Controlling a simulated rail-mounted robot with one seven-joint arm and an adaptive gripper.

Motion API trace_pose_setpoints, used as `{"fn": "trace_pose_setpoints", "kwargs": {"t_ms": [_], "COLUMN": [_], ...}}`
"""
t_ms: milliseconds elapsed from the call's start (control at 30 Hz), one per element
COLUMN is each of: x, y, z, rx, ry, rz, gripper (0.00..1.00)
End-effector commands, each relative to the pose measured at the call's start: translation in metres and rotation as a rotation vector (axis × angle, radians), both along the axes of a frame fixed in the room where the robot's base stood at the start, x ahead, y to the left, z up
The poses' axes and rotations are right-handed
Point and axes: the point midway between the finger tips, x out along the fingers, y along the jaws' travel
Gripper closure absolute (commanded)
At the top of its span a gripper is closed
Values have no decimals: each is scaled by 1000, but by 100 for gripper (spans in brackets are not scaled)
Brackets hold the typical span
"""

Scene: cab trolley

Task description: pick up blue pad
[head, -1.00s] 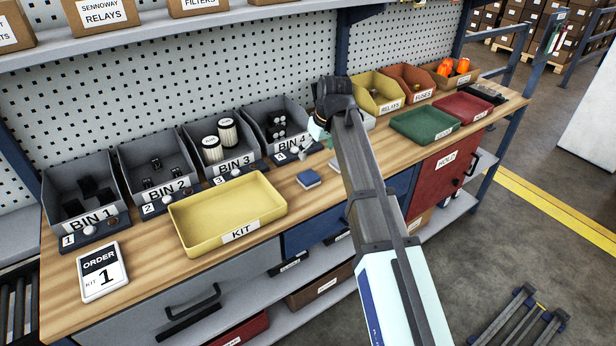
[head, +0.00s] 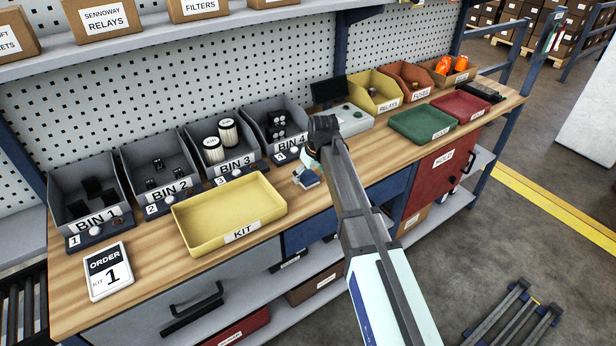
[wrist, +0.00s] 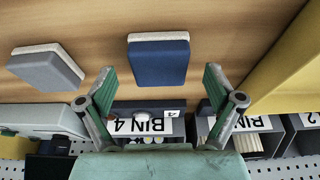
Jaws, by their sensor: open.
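The blue pad (wrist: 158,60), dark blue with a pale layer along one edge, lies on the wooden bench. In the head view the blue pad (head: 307,181) is partly covered by my gripper (head: 313,163). In the wrist view my gripper (wrist: 159,84) is open and empty. Its two green fingers are apart, one to each side of the blue pad's near edge, and the pad lies beyond the tips. I cannot tell the height of the fingertips above the bench.
A grey pad (wrist: 45,67) lies left of the blue one in the wrist view. The yellow kit tray (head: 224,222) is left of my gripper in the head view. BIN 4 (head: 275,127) stands behind. Green (head: 422,124) and red trays (head: 460,106) are at the right.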

Motion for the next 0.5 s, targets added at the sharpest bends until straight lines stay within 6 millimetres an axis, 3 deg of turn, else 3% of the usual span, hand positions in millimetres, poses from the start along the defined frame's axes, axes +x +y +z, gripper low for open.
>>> {"fn": "trace_pose_setpoints", "kwargs": {"t_ms": [367,400,500], "x": [3,3,3], "y": [2,2,2], "z": [-12,-12,-12], "rx": [1,1,0], "ry": [-1,-1,0], "rz": [0,0,0], "gripper": [8,12,47]}}
